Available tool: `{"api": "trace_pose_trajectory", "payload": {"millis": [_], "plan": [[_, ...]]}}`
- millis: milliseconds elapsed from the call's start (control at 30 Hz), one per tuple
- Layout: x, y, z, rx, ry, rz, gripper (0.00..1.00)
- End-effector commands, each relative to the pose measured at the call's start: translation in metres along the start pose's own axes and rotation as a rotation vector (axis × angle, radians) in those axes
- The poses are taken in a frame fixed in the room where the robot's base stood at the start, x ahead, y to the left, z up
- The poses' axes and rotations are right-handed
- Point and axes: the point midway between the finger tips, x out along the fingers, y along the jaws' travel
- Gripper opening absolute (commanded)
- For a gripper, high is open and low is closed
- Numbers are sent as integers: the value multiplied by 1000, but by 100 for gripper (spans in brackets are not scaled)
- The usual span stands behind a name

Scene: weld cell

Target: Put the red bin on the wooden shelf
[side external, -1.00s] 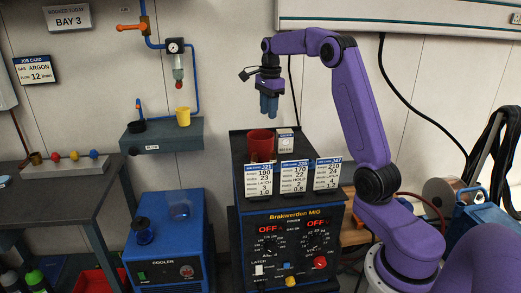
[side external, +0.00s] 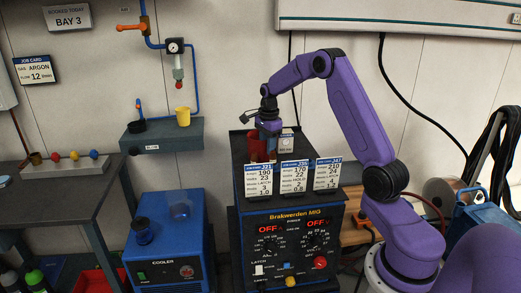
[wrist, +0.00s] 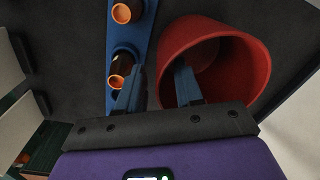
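A round red bin (side external: 254,148) stands upright on top of the welder (side external: 238,165). In the wrist view the bin (wrist: 255,60) fills the upper right, its open mouth facing the camera. My gripper (side external: 268,142) is down at the bin. In the wrist view my gripper (wrist: 160,72) is open, with one finger inside the bin's mouth and the other outside its left wall. A gap shows between the wall and the fingers; contact is unclear. A wooden surface (side external: 352,236) shows low to the right of the welder, partly hidden by the welder and my arm.
Job cards (side external: 294,174) stand along the welder's front top edge. A blue strip with copper-rimmed cups (wrist: 120,65) lies beside the bin. A grey wall shelf (side external: 160,139) holds a yellow cup (side external: 183,116). A blue cooler (side external: 165,240) stands left of the welder.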

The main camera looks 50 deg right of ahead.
Motion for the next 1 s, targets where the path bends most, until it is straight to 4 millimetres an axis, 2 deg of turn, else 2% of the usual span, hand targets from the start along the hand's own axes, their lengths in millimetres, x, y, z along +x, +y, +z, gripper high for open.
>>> {"api": "trace_pose_trajectory", "payload": {"millis": [167,433,533,567,1000], "plan": [[18,0,0,0,0,0,36],[20,0,0,-1,0,-1,36],[19,0,0,-1,0,-1,3],[19,0,0,-1,0,-1,0],[17,-1,0,-1,0,-4,0]]}}
